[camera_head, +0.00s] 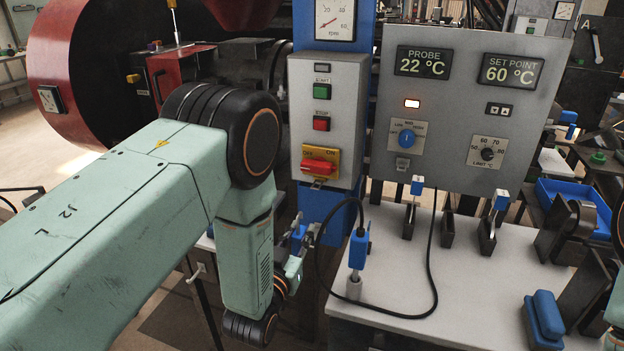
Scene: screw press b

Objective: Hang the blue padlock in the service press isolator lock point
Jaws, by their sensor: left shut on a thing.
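The grey service press control box (327,118) is on the blue column. Its isolator (320,163) has a red handle on a yellow plate marked OFF and ON, with a small lock point (318,184) at the lower edge. My left gripper (302,240) is below the box and a little left of the lock point, apart from it. It is shut on a small blue thing that looks like the blue padlock (298,231). The padlock's shackle is too small to make out. My right gripper is out of view.
A grey panel (465,105) with probe and set point displays stands to the right. Below it, a pale bench (470,290) holds a blue-handled probe (358,252) with a black cable, several upright holders and a blue block (545,318). Red machinery (85,75) stands at the left.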

